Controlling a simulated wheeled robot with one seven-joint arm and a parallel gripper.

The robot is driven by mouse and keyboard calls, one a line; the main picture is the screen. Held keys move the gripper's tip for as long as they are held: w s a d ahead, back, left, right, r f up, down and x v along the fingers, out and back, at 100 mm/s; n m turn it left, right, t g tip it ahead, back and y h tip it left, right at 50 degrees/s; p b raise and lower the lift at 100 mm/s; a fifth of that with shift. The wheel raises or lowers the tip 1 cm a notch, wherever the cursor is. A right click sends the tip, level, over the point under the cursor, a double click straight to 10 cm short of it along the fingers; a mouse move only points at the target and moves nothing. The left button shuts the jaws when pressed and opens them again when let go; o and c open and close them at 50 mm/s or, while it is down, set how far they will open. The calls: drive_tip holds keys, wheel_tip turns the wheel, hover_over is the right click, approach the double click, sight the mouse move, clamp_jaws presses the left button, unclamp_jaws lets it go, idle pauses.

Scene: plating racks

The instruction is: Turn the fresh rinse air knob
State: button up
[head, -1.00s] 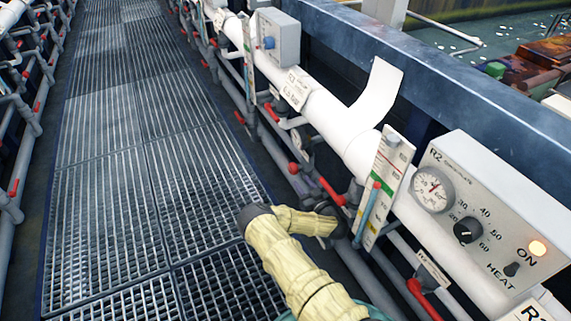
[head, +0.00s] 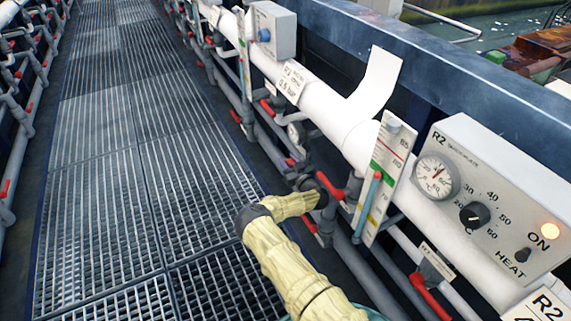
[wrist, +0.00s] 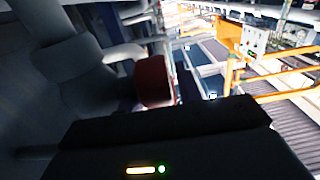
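My arm, in a pale yellow sleeve, reaches to the pipework beside the walkway in the head view. My gripper (head: 318,198) is at its end, against dark fittings below the white pipe; its fingers are hidden there. In the wrist view, a dark red, rounded knob-like part (wrist: 153,80) is just beyond the dark gripper body. I cannot tell whether they touch, or whether this part is the fresh rinse air knob.
A red lever handle (head: 329,186) and an upright scale tube (head: 380,175) are close to my gripper. A grey R2 heater box (head: 490,200) has a dial, black knob and lit lamp. A blue knob (head: 264,35) is on a farther box. The grated walkway (head: 110,190) is clear.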

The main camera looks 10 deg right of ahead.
drive_tip(key=shift+w, duration=0.2)
drive_tip(key=shift+c, duration=0.4)
drive_tip(key=c, duration=0.6)
drive_tip(key=shift+d+p, duration=0.15)
drive_tip(key=shift+p, duration=0.25)
